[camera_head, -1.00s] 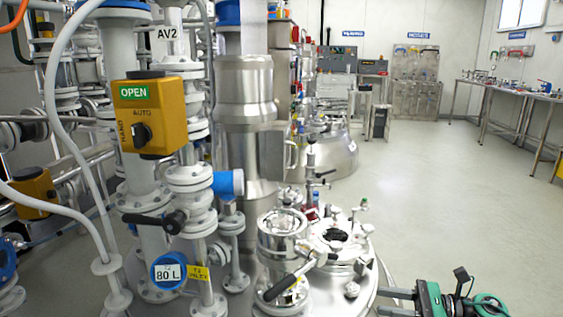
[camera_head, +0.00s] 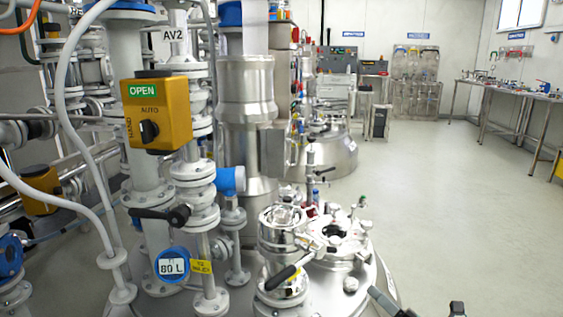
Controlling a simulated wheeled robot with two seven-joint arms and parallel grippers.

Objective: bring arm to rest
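My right gripper (camera_head: 386,300) shows only in part at the bottom edge, right of the steel vessel lid. One dark grey finger-like part with a pale tip points up and left near the vessel's rim. The rest of the gripper is cut off by the frame, so its opening does not show. I see nothing held in the part that shows. A small black part, probably of my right arm, pokes up farther right. My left gripper is out of view.
A steel vessel (camera_head: 335,300) with an open port and a black-handled valve (camera_head: 281,276) stands close left of my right gripper. Pipework with a yellow OPEN/AUTO/HAND box (camera_head: 156,112) fills the left. Clear floor (camera_head: 460,210) lies to the right; benches (camera_head: 515,92) stand farther back.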

